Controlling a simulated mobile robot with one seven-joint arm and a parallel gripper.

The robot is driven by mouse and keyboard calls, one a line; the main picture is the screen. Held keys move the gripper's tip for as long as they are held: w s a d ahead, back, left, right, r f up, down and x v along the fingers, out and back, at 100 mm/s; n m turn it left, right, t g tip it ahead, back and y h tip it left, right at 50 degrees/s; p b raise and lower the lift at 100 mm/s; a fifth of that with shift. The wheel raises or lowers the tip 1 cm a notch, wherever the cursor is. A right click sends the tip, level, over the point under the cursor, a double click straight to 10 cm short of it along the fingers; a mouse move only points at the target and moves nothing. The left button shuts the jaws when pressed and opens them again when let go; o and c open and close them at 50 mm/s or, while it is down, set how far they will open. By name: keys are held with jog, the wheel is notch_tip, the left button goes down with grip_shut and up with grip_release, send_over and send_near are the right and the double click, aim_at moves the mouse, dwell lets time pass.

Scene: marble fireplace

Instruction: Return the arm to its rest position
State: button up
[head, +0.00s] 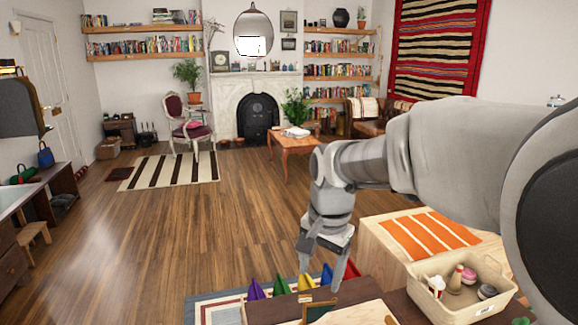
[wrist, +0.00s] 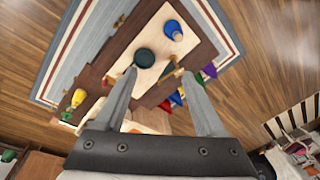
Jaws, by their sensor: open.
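My gripper (head: 321,278) is in the head view at lower centre, at the end of my bent arm. It points down over a low dark wooden surface (head: 284,311). In the wrist view my gripper (wrist: 159,77) shows two fingers spread wide apart, with nothing held between them. A dark green round object (wrist: 146,58) and a blue object (wrist: 173,30) appear beyond the fingertips, on a pale board (wrist: 152,44). My arm comes in from the right of the head view.
Coloured pointed pieces, among them a purple one (head: 255,289) and a red one (head: 351,271), stand close to the fingers. A beige bin (head: 432,303) with items stands at the right, near an orange striped mat (head: 432,234). The wooden floor (head: 190,235) at left is open.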

jog(key=s+d+r+n+t+p, duration=0.1)
jog(key=s+d+r+n+t, duration=0.1)
jog(key=s, duration=0.7)
jog(key=s+d+r+n+t+p, duration=0.1)
jog(key=s+d+r+n, duration=0.2)
jog(key=s, duration=0.6)
jog(key=d+n, duration=0.2)
jog(key=d, duration=0.1)
jog(key=shift+s+r+t, duration=0.15)
jog(key=shift+t, duration=0.25)
jog(key=shift+d, duration=0.1)
jog(key=shift+c, duration=0.3)
